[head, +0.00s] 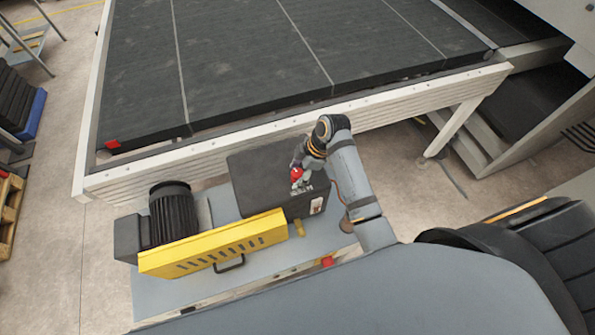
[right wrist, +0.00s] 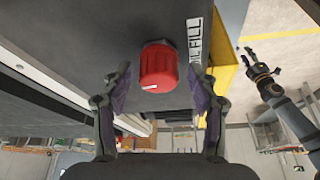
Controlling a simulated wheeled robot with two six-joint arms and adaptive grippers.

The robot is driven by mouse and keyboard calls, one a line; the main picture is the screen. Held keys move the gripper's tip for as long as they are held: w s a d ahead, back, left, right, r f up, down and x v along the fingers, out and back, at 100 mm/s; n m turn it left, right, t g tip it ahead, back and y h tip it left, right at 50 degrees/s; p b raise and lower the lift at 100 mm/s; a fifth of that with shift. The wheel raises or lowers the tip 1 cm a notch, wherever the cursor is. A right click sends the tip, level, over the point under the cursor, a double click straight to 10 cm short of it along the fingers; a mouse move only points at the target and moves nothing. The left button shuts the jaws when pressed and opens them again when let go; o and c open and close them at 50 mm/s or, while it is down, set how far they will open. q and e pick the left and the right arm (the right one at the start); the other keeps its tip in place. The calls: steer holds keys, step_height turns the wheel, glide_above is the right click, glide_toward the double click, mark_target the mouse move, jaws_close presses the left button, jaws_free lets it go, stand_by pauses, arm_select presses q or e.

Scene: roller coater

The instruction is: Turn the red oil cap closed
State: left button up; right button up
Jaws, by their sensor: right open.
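The red oil cap (right wrist: 158,68) is a ribbed round knob on a dark housing (right wrist: 100,25), with a short white mark on its face pointing left and slightly down in the right wrist view. A white FILL label (right wrist: 194,37) is beside it. In the head view the cap (head: 296,174) shows partly, beside my right gripper (head: 301,176). In the right wrist view my right gripper (right wrist: 159,88) is open, its pads on either side of the cap with a gap on both sides. My left gripper (right wrist: 262,72) shows at the right of that view, fingers apart, away from the cap.
A yellow slotted guard (head: 213,244) and a black motor (head: 172,212) stand on the grey base plate (head: 160,290) left of the cap. The white conveyor frame (head: 240,140) runs behind the dark housing. Open floor (head: 425,170) lies to the right.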

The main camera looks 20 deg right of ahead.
steer(key=shift+c, duration=0.4)
steer(key=shift+w, duration=0.1)
steer(key=shift+c, duration=1.1)
steer(key=c, duration=0.9)
steer(key=m+p, duration=0.2)
steer(key=p, duration=0.1)
steer(key=shift+r+t, duration=0.25)
steer(key=shift+t, duration=0.15)
steer(key=shift+m+h+p, duration=0.3)
steer(key=shift+m+p, duration=0.35)
steer(key=shift+m, duration=0.25)
steer(key=shift+f+m+t, duration=0.2)
steer(key=shift+m+t, duration=0.3)
steer(key=shift+m, duration=0.3)
arm_select(q)
steer(key=shift+s+r, duration=0.15)
steer(key=shift+r, duration=1)
steer(key=shift+s+r, duration=0.1)
steer(key=shift+r, duration=1.05)
arm_select(e)
steer(key=shift+m+t+h, duration=0.6)
steer(key=shift+m+h, duration=0.1)
steer(key=shift+m, duration=1.2)
